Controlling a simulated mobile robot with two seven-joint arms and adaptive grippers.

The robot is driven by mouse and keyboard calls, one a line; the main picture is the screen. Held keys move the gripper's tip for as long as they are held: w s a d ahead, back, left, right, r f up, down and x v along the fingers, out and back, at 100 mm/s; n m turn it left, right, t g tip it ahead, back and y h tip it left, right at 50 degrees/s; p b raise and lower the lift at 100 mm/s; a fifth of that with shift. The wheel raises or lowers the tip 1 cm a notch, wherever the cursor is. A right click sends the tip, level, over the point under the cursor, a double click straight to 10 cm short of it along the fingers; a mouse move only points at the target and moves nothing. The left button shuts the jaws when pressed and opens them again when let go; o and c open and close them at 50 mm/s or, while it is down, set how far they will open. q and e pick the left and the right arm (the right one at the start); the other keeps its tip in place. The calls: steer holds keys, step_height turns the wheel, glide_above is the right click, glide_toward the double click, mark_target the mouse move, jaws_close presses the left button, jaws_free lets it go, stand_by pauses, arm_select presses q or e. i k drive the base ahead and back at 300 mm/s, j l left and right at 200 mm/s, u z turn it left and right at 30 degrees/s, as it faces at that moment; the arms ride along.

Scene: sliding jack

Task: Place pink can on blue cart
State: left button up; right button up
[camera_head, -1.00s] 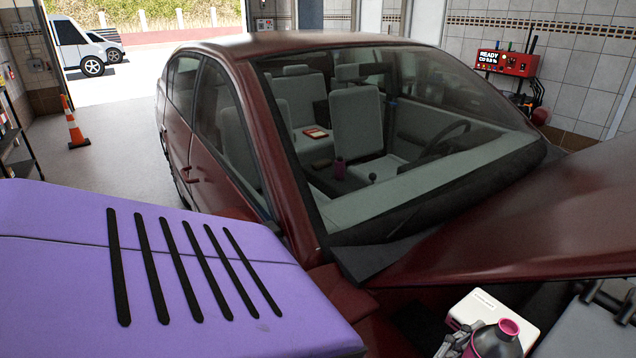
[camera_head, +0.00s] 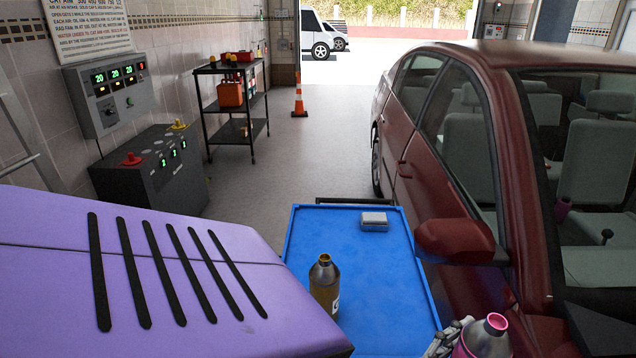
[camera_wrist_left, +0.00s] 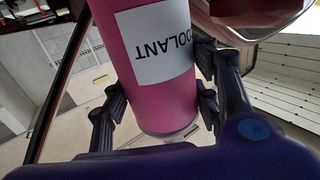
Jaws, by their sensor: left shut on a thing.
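The pink can (camera_head: 488,340) shows at the bottom right of the head view, grey on its shoulder with a pink ring at its top. My left gripper (camera_head: 452,338) is shut on it, its fingers partly cut off by the frame edge. In the left wrist view, the can (camera_wrist_left: 170,100) sits between the fingers of my left gripper (camera_wrist_left: 160,95), with a white "COOLANT" label. The blue cart (camera_head: 375,275) stands left of the can, beside the car. The can is right of the cart's near right corner. My right gripper is not in view.
The cart's middle and right are bare. The red car (camera_head: 440,160) and its mirror (camera_head: 455,240) are close on the right.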

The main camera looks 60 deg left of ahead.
mark_target(343, 270)
steer(key=j+u, duration=0.1)
steer(key=u, duration=0.35)
steer(key=j+u, duration=0.15)
steer(key=u, duration=0.3)
steer(key=k+j+u, duration=0.1)
steer(key=u, duration=0.35)
steer(key=j+u, duration=0.15)
steer(key=u, duration=0.3)
steer(key=j+u, duration=0.15)
steer(key=u, duration=0.3)
steer(key=i+u, duration=0.1)
steer(key=u, duration=0.35)
steer(key=i+j+z, duration=0.4)
steer(key=j+z, duration=0.1)
steer(key=z, duration=0.35)
steer(key=i+j+z, duration=0.1)
steer(key=z, duration=0.35)
steer(key=j+z, duration=0.15)
steer(key=z, duration=0.3)
steer(key=i+j+z, duration=0.15)
steer(key=j+z, duration=0.3)
steer(key=i+j+z, duration=0.1)
steer(key=j+z, duration=0.25)
steer(key=z, duration=0.15)
